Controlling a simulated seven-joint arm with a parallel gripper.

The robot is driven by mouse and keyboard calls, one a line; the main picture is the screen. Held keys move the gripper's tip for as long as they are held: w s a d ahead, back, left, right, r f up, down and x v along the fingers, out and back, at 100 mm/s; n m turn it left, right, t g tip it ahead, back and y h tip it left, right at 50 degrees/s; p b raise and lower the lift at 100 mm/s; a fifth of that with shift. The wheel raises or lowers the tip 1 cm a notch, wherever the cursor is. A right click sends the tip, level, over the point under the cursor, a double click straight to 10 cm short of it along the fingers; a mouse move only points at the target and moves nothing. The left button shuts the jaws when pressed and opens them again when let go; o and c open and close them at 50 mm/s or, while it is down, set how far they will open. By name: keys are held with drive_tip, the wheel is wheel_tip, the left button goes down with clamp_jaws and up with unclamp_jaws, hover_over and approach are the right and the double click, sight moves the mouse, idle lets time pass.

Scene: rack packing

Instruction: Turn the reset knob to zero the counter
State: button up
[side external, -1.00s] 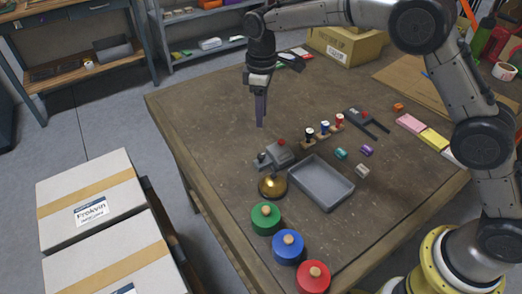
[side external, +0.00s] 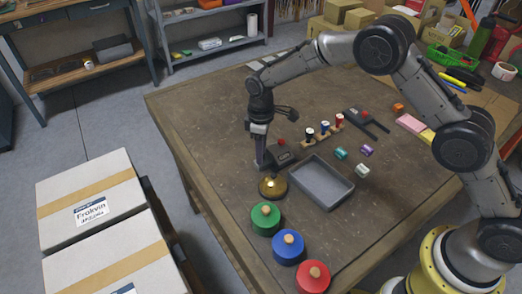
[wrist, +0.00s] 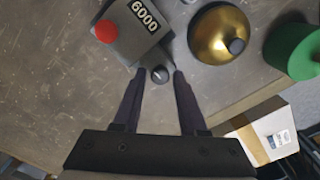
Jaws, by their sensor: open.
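The counter (wrist: 135,28) is a grey box with a red button (wrist: 106,31) and a display reading 6000. It also shows in the side view (side external: 281,155), partly hidden by my gripper. My gripper (wrist: 158,75) is open, pointing down, with one fingertip on each side of the knob. Whether the fingers touch the knob cannot be told. In the side view my gripper (side external: 260,166) is low at the counter's left side.
A brass bell (wrist: 222,35) stands close beside the counter. A grey tray (side external: 342,199) lies to its right. Green (side external: 265,220), blue (side external: 287,249) and red (side external: 313,277) knobbed discs line the near table edge. A rack of small spools (side external: 324,132) stands behind.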

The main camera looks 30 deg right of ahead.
drive_tip(key=shift+f, duration=0.1)
clamp_jaws()
drive_tip(key=shift+m, duration=0.3)
drive_tip(key=m, duration=0.3)
drive_tip(key=shift+m, duration=0.3)
drive_tip(key=m, duration=0.4)
drive_tip(key=shift+m, duration=0.3)
drive_tip(key=m, duration=0.4)
drive_tip(key=shift+m, duration=2.5)
